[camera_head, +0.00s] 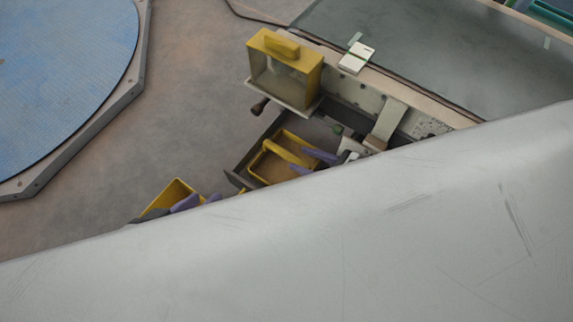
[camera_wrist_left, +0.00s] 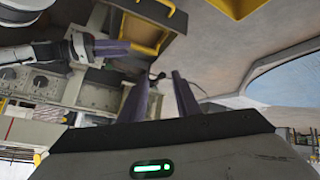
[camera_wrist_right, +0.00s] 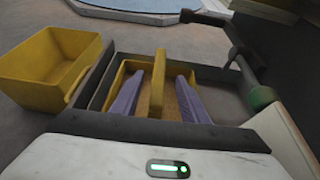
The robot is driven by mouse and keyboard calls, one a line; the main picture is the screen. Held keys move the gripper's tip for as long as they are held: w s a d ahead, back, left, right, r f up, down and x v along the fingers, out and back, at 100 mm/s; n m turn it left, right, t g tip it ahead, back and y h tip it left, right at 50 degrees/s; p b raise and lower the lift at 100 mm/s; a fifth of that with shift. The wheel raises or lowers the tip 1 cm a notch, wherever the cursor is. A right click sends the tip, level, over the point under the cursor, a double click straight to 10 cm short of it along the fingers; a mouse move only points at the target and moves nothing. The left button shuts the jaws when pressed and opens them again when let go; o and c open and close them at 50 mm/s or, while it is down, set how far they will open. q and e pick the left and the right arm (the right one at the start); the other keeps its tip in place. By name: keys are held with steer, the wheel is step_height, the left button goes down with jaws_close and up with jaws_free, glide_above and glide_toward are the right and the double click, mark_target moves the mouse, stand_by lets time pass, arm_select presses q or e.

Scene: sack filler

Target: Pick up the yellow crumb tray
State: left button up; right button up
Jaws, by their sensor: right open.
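The yellow crumb tray (camera_head: 264,176) sits in an open dark drawer, with a yellow handle bar across it and brown material inside. In the right wrist view the tray (camera_wrist_right: 118,82) lies ahead, its handle (camera_wrist_right: 158,85) between the two purple fingers. My right gripper (camera_head: 300,161) is open, one finger on each side of the handle; the picture does not show contact. My left gripper (camera_head: 200,200) is apart from the tray, beside a yellow bin. In the left wrist view its fingers (camera_wrist_left: 162,78) stand apart with nothing between them.
The open yellow bin (camera_wrist_right: 45,75) stands left of the drawer (camera_wrist_right: 92,80) and looks empty. A yellow windowed box (camera_head: 285,72) sits on the machine above the drawer. A large pale surface hides the lower head view. A blue round platform (camera_head: 65,75) is far left.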

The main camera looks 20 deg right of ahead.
mark_target(287, 154)
steer(key=b+x, duration=0.1)
steer(key=x, duration=0.3)
steer(key=shift+w+a+f+b, duration=0.15)
steer(key=shift+w+a+b, duration=0.1)
steer(key=shift+b, duration=0.1)
steer(key=shift+w+a, duration=0.1)
steer(key=shift+w, duration=0.1)
arm_select(q)
steer(key=shift+w+d+r+t+h, duration=0.15)
steer(key=shift+d+r+t+h, duration=0.25)
steer(key=shift+r, duration=0.35)
arm_select(e)
jaws_close()
